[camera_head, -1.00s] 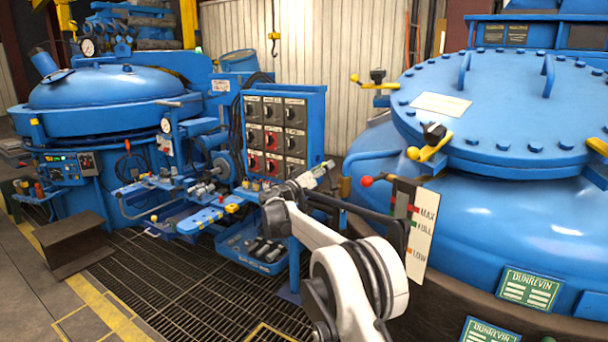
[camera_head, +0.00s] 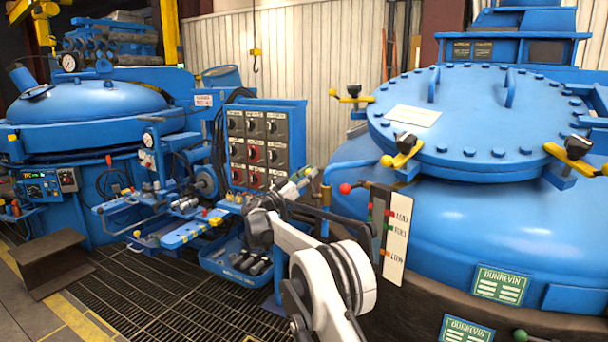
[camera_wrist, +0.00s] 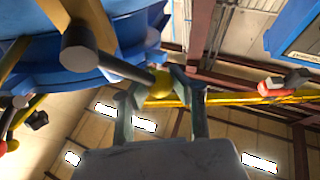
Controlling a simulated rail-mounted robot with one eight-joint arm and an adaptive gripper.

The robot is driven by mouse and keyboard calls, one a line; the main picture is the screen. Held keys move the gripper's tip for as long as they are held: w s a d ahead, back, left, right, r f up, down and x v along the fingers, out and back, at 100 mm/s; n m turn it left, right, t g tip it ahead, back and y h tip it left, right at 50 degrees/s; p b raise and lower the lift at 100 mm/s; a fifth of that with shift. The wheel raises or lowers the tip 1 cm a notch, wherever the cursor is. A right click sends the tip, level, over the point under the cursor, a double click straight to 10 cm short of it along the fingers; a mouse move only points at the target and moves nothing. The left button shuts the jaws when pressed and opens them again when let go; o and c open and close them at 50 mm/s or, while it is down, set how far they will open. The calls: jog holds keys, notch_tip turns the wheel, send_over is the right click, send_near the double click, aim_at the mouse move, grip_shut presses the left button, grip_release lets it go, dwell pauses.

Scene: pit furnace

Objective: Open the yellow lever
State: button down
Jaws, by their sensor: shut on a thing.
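In the wrist view, a yellow ball knob (camera_wrist: 160,86) sits at the end of a lever's thin rod, beside a dark grey cylinder (camera_wrist: 78,47) and a yellow bar (camera_wrist: 85,14). My gripper (camera_wrist: 163,87) is around this knob, one finger on each side, shut on it. A blue round-edged body (camera_wrist: 135,30) is behind the lever. I cannot tell there which one is held; my fingertips are not clear.
The blue right vessel (camera_head: 470,225) fills the right side. A level gauge (camera_head: 397,235) with a red-knobbed rod (camera_head: 346,188) stands close to my arm. A switch panel (camera_head: 258,145) and a tool bin (camera_head: 245,268) are at the left. Another orange-tipped handle (camera_wrist: 283,84) shows in the wrist view.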

jog(key=shift+f, duration=0.1)
jog(key=c, duration=1.4)
grip_release()
jog(key=v, duration=1.2)
